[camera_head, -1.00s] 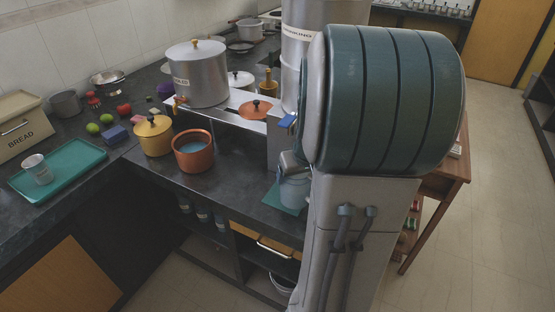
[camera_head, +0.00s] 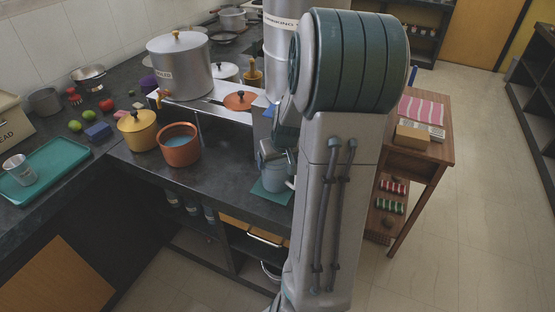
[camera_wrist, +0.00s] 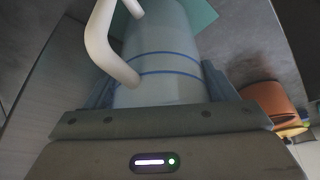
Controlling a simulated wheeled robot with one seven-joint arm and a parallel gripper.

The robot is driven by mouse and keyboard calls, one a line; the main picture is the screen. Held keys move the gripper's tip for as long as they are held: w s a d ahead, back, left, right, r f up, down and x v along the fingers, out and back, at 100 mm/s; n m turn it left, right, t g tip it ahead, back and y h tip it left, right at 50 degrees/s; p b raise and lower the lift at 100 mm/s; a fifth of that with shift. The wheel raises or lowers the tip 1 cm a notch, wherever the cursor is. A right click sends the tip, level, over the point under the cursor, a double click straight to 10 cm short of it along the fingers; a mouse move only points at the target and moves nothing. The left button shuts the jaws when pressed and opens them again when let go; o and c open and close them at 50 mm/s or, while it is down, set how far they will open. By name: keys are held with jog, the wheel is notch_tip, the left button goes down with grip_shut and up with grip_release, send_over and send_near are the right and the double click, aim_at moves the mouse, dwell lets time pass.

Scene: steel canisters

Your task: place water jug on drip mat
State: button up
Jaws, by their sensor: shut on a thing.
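The water jug (camera_head: 271,172) is pale blue-grey and stands roughly upright over the drip mat near the front counter edge. In the wrist view the jug (camera_wrist: 165,45) shows blue rings and a white handle (camera_wrist: 105,42). The drip mat (camera_head: 270,190) is a flat teal square; a corner of it (camera_wrist: 202,13) shows past the jug in the wrist view. I cannot tell whether the jug's base touches the mat. My gripper (camera_wrist: 158,88) is shut on the jug, one finger on each side. In the head view my arm partly hides the gripper and the jug's right side.
An orange pot (camera_head: 180,152) and a yellow pot (camera_head: 139,133) stand left of the mat. A raised metal shelf (camera_head: 222,108) and a tall steel canister (camera_head: 279,45) stand behind. A wooden cart (camera_head: 418,155) is at right. Clear counter (camera_head: 222,175) lies between the orange pot and mat.

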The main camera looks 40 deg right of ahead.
jog(key=shift+f, duration=0.1)
jog(key=o, duration=1.3)
jog(key=s+a+r+b, duration=0.1)
jog(key=s+a+b, duration=0.2)
jog(key=s, duration=0.9)
jog(key=s+a+r+n, duration=0.1)
jog(key=a+r, duration=0.1)
jog(key=a, duration=0.4)
jog(key=s+a+r+g, duration=0.1)
jog(key=s+a+r, duration=0.1)
jog(key=a, duration=0.5)
jog(key=s+a+r+n+y, duration=0.1)
jog(key=a+r, duration=0.2)
jog(key=a, duration=0.3)
jog(key=shift+s+a+r+n+g, duration=0.2)
jog(key=shift+s+a+n+g, duration=0.1)
jog(key=shift+a, duration=0.1)
